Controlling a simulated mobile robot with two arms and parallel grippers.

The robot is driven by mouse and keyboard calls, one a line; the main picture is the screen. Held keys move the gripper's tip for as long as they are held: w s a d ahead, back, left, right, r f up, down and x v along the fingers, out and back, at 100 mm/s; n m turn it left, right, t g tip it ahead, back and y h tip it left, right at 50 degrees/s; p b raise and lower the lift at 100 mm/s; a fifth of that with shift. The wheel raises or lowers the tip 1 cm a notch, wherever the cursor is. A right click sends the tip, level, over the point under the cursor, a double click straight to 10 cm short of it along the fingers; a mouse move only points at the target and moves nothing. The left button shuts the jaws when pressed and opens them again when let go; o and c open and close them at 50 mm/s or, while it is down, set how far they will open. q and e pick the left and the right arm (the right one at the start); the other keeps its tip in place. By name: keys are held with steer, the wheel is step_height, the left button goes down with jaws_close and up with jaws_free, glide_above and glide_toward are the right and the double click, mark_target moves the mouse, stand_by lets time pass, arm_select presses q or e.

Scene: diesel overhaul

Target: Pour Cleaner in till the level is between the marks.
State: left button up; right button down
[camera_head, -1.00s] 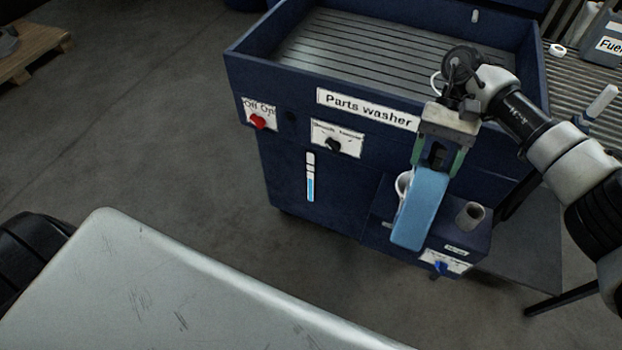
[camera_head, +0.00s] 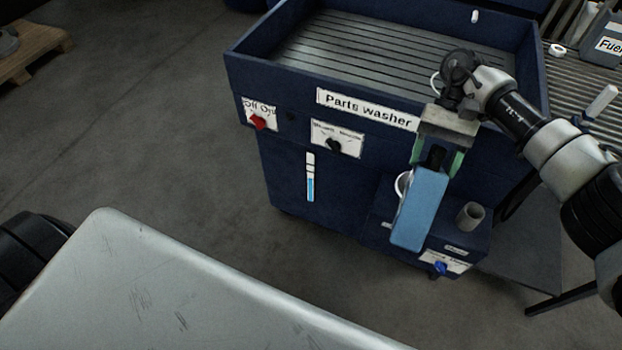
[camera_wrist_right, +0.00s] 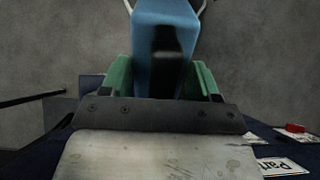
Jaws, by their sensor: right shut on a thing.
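My right gripper (camera_head: 437,155) is shut on a blue container (camera_head: 420,212), tilted over the front of the parts washer (camera_head: 390,160). The wrist view also shows the container (camera_wrist_right: 165,25) between the green fingers (camera_wrist_right: 162,78). Its label and mouth are not clearly visible, and I cannot tell whether liquid flows. A white ring-like opening (camera_head: 402,182) on the washer's low front ledge is partly hidden behind the container. The level gauge (camera_head: 310,178) on the washer front shows blue in its lower part, with a pale upper part. My left gripper is not in view.
A red knob (camera_head: 258,123) and a black knob (camera_head: 334,145) are on the front panel. A pale metal surface (camera_head: 170,290) is in the foreground.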

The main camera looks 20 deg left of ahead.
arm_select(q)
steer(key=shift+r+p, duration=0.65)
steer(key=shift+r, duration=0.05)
arm_select(e)
steer(key=shift+w+f+g, duration=0.4)
steer(key=shift+f+g, duration=0.25)
steer(key=shift+g, duration=0.15)
stand_by(1.1)
steer(key=shift+a+f+b, duration=0.1)
steer(key=shift+f+b, duration=0.15)
steer(key=shift+b, duration=0.95)
steer(key=shift+w+g+b, duration=0.1)
steer(key=shift+g+b, duration=0.2)
steer(key=shift+b, duration=0.65)
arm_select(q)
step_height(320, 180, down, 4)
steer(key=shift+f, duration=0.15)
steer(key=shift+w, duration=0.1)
arm_select(e)
steer(key=shift+w+f, duration=0.2)
steer(key=shift+w, duration=0.05)
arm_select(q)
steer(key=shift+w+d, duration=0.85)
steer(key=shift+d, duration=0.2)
arm_select(e)
steer(key=shift+s, duration=0.1)
